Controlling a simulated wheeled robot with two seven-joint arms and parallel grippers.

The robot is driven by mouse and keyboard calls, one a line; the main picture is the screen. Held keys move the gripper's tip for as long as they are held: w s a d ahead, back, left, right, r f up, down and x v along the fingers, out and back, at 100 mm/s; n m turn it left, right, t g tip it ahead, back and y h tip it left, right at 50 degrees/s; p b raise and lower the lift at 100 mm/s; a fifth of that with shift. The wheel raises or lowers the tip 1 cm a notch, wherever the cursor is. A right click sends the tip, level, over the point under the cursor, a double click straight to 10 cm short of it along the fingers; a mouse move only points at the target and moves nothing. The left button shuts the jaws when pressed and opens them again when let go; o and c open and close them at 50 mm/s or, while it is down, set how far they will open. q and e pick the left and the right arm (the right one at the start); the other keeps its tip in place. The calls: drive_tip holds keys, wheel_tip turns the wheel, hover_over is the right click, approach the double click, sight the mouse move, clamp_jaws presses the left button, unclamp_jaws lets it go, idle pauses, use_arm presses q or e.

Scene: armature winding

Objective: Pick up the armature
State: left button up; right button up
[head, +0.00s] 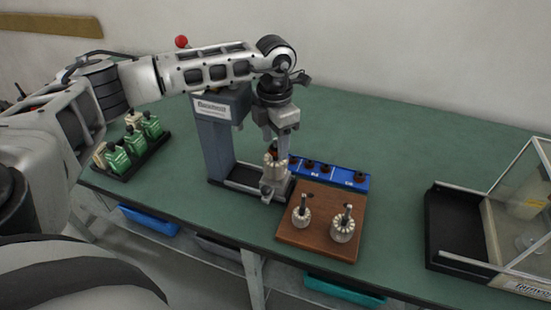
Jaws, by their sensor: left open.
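My left gripper (281,146) points down at the grey winding machine (218,140), its fingers open just above and around the top of a pale armature (275,169) there. The fingers hide part of that armature, and I cannot tell whether they touch it. Two more pale slotted armatures with dark upright shafts stand on the brown wooden board (322,195): a smaller one (301,216) on the left and a larger one (343,230) on the right. My right gripper is not in view.
A blue rack (345,180) with dark round holes lies behind the board. A black tray of green and pale parts (122,172) is at the left. A glass-sided case with a black base (455,232) stands at the right. Green table lies clear between board and case.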

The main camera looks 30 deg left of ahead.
use_arm(q)
drive_tip(key=shift+f, duration=0.95)
clamp_jaws()
drive_tip(key=shift+r, duration=0.1)
drive_tip(key=shift+w, duration=0.1)
wheel_tip(320, 180, up, 10)
drive_tip(key=shift+b, duration=0.8)
